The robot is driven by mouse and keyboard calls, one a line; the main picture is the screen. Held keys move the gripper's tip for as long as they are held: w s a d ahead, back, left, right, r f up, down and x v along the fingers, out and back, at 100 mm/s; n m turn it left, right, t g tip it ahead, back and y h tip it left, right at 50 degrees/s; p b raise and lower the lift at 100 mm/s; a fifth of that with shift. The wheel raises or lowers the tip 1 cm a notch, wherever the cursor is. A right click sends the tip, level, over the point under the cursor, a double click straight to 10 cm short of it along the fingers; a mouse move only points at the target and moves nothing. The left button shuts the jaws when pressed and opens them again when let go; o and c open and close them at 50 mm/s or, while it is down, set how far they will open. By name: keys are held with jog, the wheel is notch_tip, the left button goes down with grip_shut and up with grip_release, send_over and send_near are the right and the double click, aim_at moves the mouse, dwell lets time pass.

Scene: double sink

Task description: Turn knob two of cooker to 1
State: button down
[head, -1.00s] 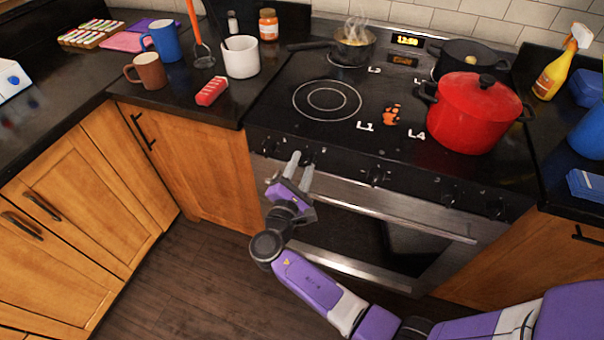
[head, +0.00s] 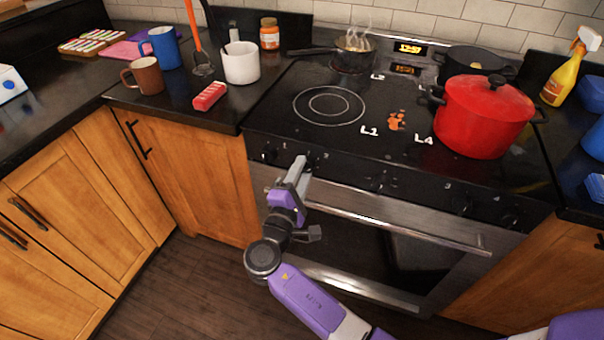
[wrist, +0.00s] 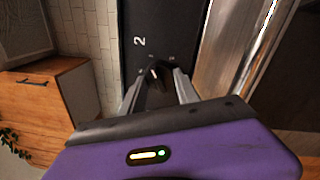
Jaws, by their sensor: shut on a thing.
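The cooker (head: 255,140) has a black front panel with a row of dark knobs. Knob two (wrist: 157,74) shows in the wrist view between my two fingers, just below the printed "2" on the panel. A small light mark shows on the knob; I cannot tell exactly which number it points to. My gripper (head: 300,163) is shut on knob two and reaches up to the panel's left part. In the head view my fingers hide this knob.
A red pot (head: 482,115) and a steaming pan (head: 353,52) stand on the cooktop. Other knobs (head: 381,182) sit along the panel to the right. The silver oven handle (head: 400,229) runs just below the panel. Open floor (head: 190,275) lies in front.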

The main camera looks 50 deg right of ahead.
jog(key=c, duration=0.9)
grip_release()
jog(key=v, duration=0.7)
jog(key=shift+s+a+f+b, duration=0.1)
jog(key=shift+s+a+b, duration=0.1)
jog(key=shift+a+b, duration=0.15)
